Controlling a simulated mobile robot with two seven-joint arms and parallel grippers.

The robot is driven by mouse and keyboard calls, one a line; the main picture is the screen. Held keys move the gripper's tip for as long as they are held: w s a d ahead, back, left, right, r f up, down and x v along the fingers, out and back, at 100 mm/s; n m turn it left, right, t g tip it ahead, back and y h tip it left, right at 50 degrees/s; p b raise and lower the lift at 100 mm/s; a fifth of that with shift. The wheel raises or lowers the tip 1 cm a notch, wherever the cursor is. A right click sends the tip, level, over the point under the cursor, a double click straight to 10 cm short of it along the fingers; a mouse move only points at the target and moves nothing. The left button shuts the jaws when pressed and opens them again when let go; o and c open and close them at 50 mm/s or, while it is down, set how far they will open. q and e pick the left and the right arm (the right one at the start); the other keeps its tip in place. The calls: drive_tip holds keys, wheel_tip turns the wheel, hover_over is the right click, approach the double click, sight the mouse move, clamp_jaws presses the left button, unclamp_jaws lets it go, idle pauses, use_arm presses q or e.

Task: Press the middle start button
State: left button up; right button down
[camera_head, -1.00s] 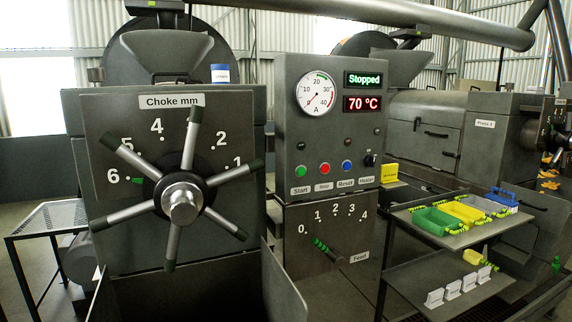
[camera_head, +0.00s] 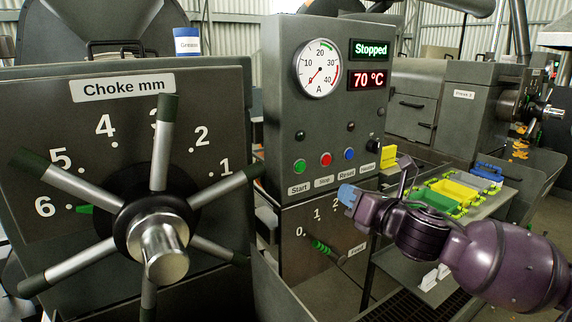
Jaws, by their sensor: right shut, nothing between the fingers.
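The green Start button (camera_head: 299,166) is the leftmost in the row on the dark control panel (camera_head: 285,90), above its white "Start" label. The red Stop button (camera_head: 326,159) and blue Reset button (camera_head: 349,154) sit to its right. The panel's green display reads "Stopped" and the red one reads 70 °C. My right gripper (camera_head: 347,194) has blue fingertips and is shut and empty. In the picture it is below and to the right of the green button, apart from it, in front of the lower panel. My left gripper is not in view.
A large spoked choke wheel (camera_head: 150,215) juts out at the left. A lever (camera_head: 328,249) sticks out below the panel. A shelf cart with a green bin (camera_head: 433,195) and a yellow bin stands behind my right arm. Another press, labelled "Press 3" (camera_head: 464,94), stands at the right.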

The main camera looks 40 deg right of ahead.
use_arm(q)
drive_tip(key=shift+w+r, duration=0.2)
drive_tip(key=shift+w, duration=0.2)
use_arm(e)
drive_tip(key=n, duration=0.4)
drive_tip(key=shift+w, duration=0.25)
drive_tip(key=shift+r, duration=0.1)
drive_tip(key=p, duration=0.1)
approach(301, 167)
drive_tip(key=w, duration=0.5)
drive_tip(key=shift+w+d+r, duration=0.2)
drive_tip(key=shift+w+d, duration=0.05)
drive_tip(key=shift+w, duration=0.65)
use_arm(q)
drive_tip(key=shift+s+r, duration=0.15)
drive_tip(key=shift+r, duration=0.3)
use_arm(e)
drive_tip(key=shift+w+d+f, duration=0.1)
drive_tip(key=shift+w, duration=0.3)
